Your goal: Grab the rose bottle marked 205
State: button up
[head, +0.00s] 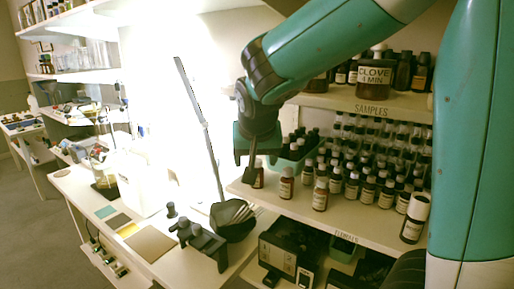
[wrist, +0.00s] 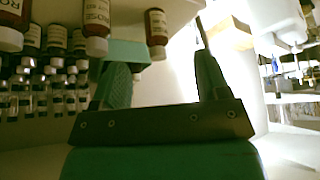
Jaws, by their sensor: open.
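The wrist view is upside down. A third (wrist: 12,25) is cut off at the left edge. The number 205 is not readable on any bottle. My gripper (head: 262,162) is open, its jaws apart from each other.
Dense rows of dark bottles (head: 370,165) fill the shelf (head: 385,222) to the right. A clove jar (head: 374,84) is on the upper shelf. A black bowl (head: 232,222) and dark holder (head: 200,243) stand on the bench at left.

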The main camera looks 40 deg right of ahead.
aim_at(257, 166)
jog(key=shift+m+h, duration=0.4)
jog(key=w+d+f+p, duration=0.1)
jog(key=w+d+f, duration=0.2)
jog(key=f, duration=0.1)
jog(key=shift+w+d, duration=0.25)
jog(key=shift+d, duration=0.15)
jog(key=p+x, duration=0.1)
jog(key=x, duration=0.1)
jog(key=p+x, duration=0.1)
jog(key=x, duration=0.2)
jog(key=shift+w, duration=0.5)
jog(key=c, duration=1)
